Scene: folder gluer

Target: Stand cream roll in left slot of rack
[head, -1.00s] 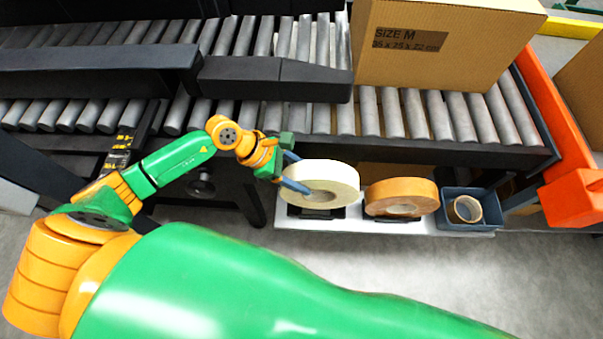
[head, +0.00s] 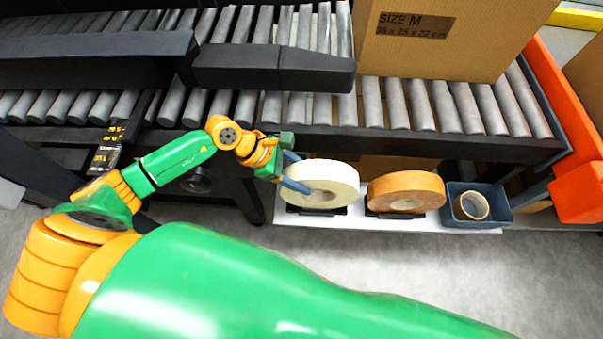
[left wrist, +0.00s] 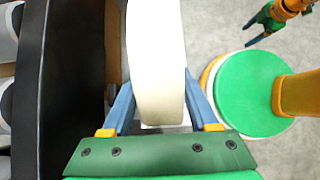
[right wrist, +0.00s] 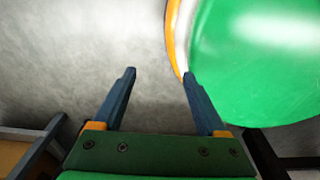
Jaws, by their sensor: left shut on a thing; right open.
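The cream roll (head: 335,173) stands at the left slot of the rack, a white shelf with black holders (head: 380,224) below the conveyor. Its lower part meets the black holder there; how deep it sits I cannot tell. My left gripper (head: 291,172) reaches it from the left and is shut on it. In the left wrist view the cream roll (left wrist: 155,60) lies between the two blue fingers (left wrist: 160,108). An orange-brown roll (head: 407,187) stands in the slot to its right. My right gripper (right wrist: 158,75) is open and empty over grey floor in the right wrist view.
A blue-grey bin (head: 490,215) with a small tan tape roll (head: 471,206) stands at the shelf's right end. The roller conveyor (head: 400,105) runs close above the rolls and carries a large carton (head: 450,40). Open floor lies in front.

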